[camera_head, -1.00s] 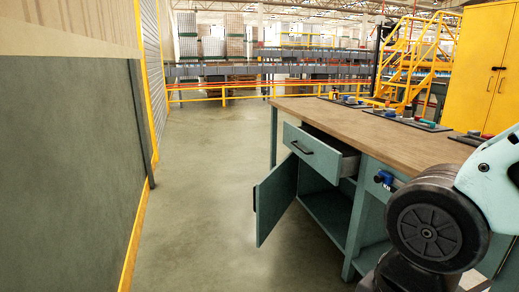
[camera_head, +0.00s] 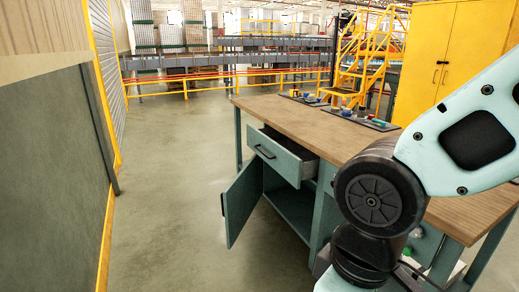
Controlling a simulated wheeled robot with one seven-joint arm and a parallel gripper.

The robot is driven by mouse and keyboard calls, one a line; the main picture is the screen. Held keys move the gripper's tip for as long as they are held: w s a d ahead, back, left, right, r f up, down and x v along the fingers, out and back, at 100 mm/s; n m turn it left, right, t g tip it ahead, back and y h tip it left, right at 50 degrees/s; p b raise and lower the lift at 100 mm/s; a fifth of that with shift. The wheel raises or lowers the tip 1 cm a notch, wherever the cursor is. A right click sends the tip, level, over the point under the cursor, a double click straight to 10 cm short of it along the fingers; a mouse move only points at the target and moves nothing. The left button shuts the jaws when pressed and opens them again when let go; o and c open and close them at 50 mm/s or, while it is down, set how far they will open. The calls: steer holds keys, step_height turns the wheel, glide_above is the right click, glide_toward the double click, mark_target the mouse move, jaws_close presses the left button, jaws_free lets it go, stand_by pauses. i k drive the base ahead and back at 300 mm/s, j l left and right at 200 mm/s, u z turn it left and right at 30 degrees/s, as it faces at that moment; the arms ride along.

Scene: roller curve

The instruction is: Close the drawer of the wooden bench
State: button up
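The wooden bench (camera_head: 290,117) has a wood top on a teal frame and stands at the middle right. Its drawer (camera_head: 277,157) is pulled out at the bench's left front. The drawer has a teal front with a dark handle (camera_head: 265,152), and part of its grey inside shows. Below it, a teal cabinet door (camera_head: 243,202) hangs open. My arm fills the right side and hides part of the bench front. My gripper is not in view.
Trays with small coloured items (camera_head: 360,117) lie on the bench top. A grey-green wall panel (camera_head: 50,180) edged in yellow runs along the left. Bare floor (camera_head: 170,190) lies between wall and bench. Yellow stairs (camera_head: 365,60) and a yellow cabinet (camera_head: 430,70) stand behind.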

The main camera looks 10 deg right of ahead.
mark_target(294, 163)
steer(key=i+j, duration=0.2)
steer(key=i, duration=0.35)
steer(key=i+j, duration=0.2)
steer(key=i, duration=0.3)
steer(key=i+j, duration=0.2)
steer(key=i, duration=0.35)
steer(key=i+j, duration=0.15)
steer(key=i, duration=0.35)
steer(key=i+j+z, duration=0.1)
steer(key=i, duration=0.45)
steer(key=j, duration=0.1)
